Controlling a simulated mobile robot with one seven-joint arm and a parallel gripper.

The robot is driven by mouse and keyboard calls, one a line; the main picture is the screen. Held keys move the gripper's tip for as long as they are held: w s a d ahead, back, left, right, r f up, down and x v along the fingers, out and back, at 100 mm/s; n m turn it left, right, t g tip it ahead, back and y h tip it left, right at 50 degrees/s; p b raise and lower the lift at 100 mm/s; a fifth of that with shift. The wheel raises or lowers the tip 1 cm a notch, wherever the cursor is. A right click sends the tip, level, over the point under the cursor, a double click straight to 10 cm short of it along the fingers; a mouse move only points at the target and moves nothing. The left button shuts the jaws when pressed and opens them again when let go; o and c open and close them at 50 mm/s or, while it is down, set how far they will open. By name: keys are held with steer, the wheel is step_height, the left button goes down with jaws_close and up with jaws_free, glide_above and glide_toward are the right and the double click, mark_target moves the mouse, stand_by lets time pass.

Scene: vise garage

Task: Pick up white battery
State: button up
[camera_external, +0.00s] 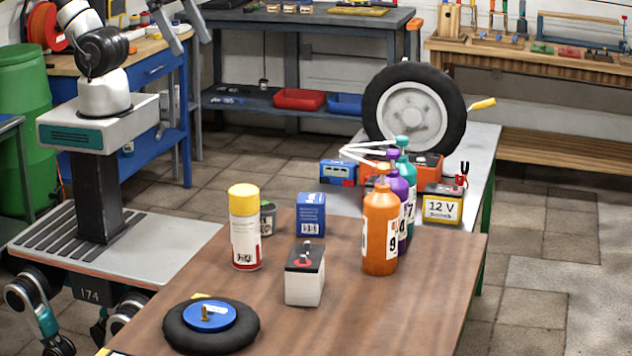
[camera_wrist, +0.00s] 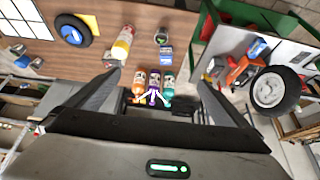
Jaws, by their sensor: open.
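The white battery (camera_external: 305,275) stands upright on the brown table, a white box with a black top and a red mark. In the wrist view a small pale shape by the left finger, probably the battery (camera_wrist: 109,63), shows partly covered. My gripper (camera_external: 191,45) is at the top left of the external view, high and well away from the battery, cut off by the frame edge. In the wrist view its two fingers (camera_wrist: 160,80) stand wide apart with nothing held between them.
A small tire with blue hub (camera_external: 211,325) lies front left. The table's right front is clear.

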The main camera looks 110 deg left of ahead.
steer(key=shift+w, duration=0.1)
stand_by(0.4)
steer(key=m+g+b, duration=0.1)
steer(key=m+b, duration=0.4)
steer(key=m, duration=2.9)
glide_above(298, 254)
steer(key=s, duration=0.5)
step_height(298, 254, down, 25)
steer(key=shift+y, duration=0.4)
steer(key=x, duration=1.1)
steer(key=shift+w+d+f+b, duration=0.1)
steer(key=shift+d+f+b, duration=0.25)
steer(key=shift+x, duration=2.9)
steer(key=shift+d+f, duration=0.1)
steer(key=shift+d, duration=0.1)
steer(key=shift+c, duration=0.4)
